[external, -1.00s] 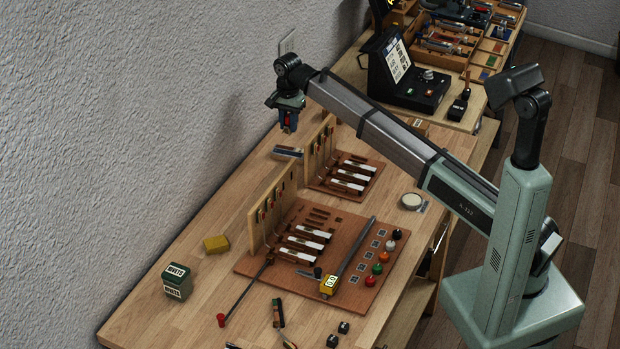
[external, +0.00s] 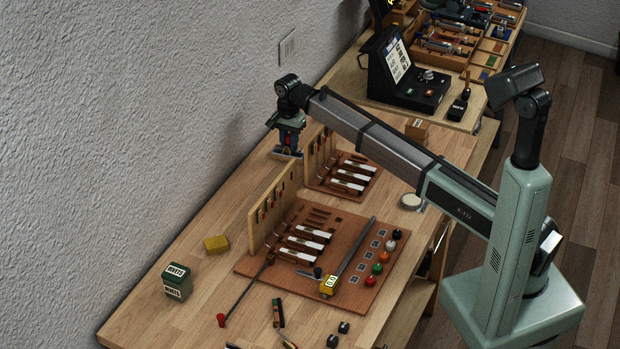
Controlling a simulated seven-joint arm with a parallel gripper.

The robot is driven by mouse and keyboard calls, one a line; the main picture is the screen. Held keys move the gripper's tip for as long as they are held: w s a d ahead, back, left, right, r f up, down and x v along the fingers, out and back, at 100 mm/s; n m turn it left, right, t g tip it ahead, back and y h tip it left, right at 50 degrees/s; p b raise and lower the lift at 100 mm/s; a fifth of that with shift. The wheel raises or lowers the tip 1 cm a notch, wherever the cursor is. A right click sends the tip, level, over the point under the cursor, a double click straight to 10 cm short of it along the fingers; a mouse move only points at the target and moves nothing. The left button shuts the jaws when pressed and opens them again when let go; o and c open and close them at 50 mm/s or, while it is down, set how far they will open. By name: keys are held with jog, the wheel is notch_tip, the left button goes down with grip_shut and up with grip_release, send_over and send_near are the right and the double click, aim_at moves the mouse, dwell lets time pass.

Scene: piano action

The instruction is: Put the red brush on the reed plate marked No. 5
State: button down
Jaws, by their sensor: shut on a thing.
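My gripper (external: 288,150) points down at the far left of the bench, beside the wall. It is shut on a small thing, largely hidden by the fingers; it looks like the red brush. A small grey plate or block (external: 276,153) lies on the bench directly under the fingertips. It may be a reed plate, but no number is readable on it. The fingertips are at or just above its top; I cannot tell whether the held thing touches it.
Close by stands an upright wooden rack on a brown board (external: 368,184) with white-topped pieces. A larger similar board (external: 345,225) carries coloured knobs and a long grey bar.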

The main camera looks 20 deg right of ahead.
aim_at(289, 135)
jog(key=c, duration=0.9)
grip_release()
notch_tip(289, 135, up, 12)
jog(key=shift+r, duration=0.1)
